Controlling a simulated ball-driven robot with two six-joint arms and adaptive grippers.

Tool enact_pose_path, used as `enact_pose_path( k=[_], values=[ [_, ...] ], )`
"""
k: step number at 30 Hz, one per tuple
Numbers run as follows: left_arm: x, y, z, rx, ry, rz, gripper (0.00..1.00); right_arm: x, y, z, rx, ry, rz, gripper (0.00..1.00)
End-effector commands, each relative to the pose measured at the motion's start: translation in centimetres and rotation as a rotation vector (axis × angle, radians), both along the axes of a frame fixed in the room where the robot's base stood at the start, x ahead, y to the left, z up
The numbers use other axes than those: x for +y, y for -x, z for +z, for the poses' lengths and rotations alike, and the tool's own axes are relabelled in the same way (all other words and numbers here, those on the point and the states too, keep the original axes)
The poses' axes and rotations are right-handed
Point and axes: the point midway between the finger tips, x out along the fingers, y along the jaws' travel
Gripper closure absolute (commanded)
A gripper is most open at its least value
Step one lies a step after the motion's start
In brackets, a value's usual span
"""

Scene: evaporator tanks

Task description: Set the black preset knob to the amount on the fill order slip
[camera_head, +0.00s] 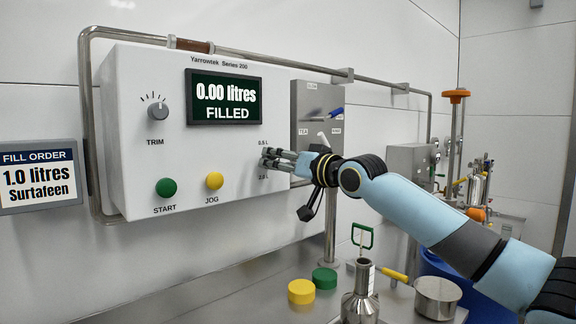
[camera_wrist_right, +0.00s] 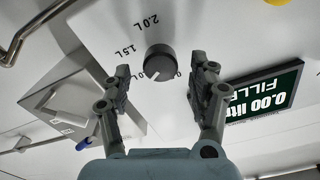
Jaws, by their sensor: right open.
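The fill order slip (camera_head: 42,176) at the left of the head view reads "1.0 litres Surtafeen". The black preset knob (camera_wrist_right: 160,62) shows in the right wrist view, on the white panel. Labels 2.0 L and 1.5 L are readable beside it; other marks are partly hidden by a finger. A small pale mark sits on the knob's lower edge; its exact setting is hard to tell. My right gripper (camera_head: 274,158) is at the panel's right side, hiding the knob in the head view. Its open fingers (camera_wrist_right: 163,80) are either side of the knob, apart from it. My left gripper is out of view.
The white panel (camera_head: 122,75) has a display (camera_head: 224,97) reading "0.00 litres FILLED", a grey TRIM knob (camera_head: 158,110), a green START button (camera_head: 166,187) and a yellow JOG button (camera_head: 214,181). A steel bottle (camera_head: 360,303), pot (camera_head: 437,298) and caps are on the counter below.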

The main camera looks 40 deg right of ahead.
Motion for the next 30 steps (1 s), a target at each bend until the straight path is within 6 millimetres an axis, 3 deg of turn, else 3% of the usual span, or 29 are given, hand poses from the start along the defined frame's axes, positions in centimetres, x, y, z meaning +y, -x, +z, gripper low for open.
enact_pose_path(
  k=[4, 10, 30],
  values=[
    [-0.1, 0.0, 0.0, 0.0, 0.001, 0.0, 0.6, -0.2, 2.7, -0.1, 0.004, 0.007, 0.003, 0.39],
    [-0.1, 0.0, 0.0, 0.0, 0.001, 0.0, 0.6, -0.4, 4.4, -0.1, 0.003, 0.004, -0.002, 0.39],
    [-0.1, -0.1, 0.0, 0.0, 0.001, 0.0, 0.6, -0.3, 4.9, -0.2, 0.004, 0.0, 0.0, 0.39]
  ],
)
